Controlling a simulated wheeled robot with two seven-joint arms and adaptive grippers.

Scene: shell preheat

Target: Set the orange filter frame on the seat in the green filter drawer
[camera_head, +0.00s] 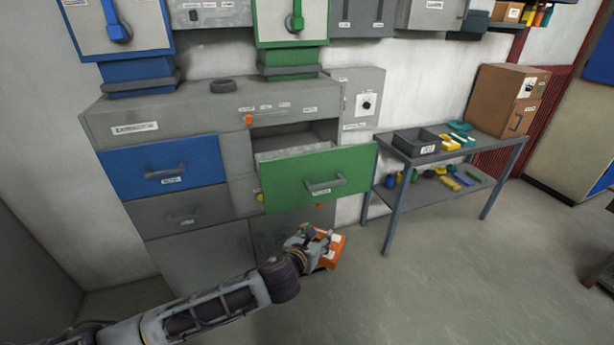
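The green filter drawer (320,178) is pulled open from the grey cabinet, its green front with a grey handle facing me. Its inside shows only partly, and I cannot make out the seat. My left gripper (322,243) is in front of and below the drawer front. It appears closed on the orange filter frame (331,257), which is tilted and partly hidden by the fingers. The frame is outside the drawer, lower than its handle. My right gripper is not in view.
A blue drawer (163,168) is shut to the left of the green one. A metal table (412,160) at right carries a grey bin (416,146) and several small coloured parts. A dark ring (223,86) lies on the cabinet top.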

